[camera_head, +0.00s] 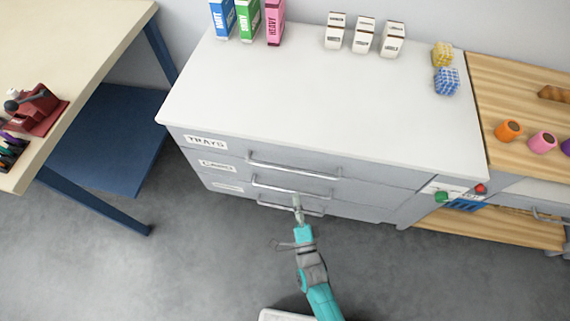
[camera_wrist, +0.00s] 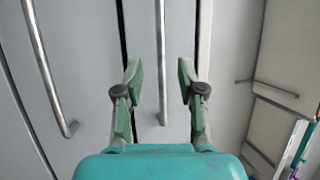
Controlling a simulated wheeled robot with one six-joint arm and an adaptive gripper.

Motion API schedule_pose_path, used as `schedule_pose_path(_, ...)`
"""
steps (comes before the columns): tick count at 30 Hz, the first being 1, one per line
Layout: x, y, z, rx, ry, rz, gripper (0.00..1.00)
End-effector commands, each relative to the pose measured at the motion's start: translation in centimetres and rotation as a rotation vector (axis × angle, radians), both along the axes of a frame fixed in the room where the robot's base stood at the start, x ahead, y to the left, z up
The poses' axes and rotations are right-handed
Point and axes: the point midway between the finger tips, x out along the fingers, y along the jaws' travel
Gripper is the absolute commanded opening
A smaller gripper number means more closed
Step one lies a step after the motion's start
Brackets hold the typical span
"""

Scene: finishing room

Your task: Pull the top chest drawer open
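The grey chest with a white top (camera_head: 330,95) has several drawers stacked one above another. The top drawer, labelled TRAYS (camera_head: 205,142), looks shut, with a long metal bar handle (camera_head: 292,171). In the head view my gripper (camera_head: 297,198) is in front of the chest, below the top handle in the picture, overlapping the lower handles. In the wrist view my gripper (camera_wrist: 160,75) is open. A metal bar handle (camera_wrist: 161,60) shows between the fingers, which do not visibly grip it. Another handle (camera_wrist: 45,70) lies to the left. Contact is unclear.
Three coloured boxes (camera_head: 248,18), small white cartons (camera_head: 363,36), and yellow and blue blocks (camera_head: 446,82) stand on the chest. A table with blue legs (camera_head: 110,206) is at left. A wooden bench (camera_head: 510,90) adjoins at right. Grey floor (camera_head: 200,270) in front is clear.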

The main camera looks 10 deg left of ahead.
Motion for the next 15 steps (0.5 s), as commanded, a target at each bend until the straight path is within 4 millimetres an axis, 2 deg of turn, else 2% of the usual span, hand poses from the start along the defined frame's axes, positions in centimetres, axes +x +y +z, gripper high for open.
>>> schedule_pose_path(5,1.8,0.7,0.5,0.001,-0.003,-0.001,0.39)
schedule_pose_path(15,7.2,2.7,1.6,0.0,-0.003,-0.001,0.39)
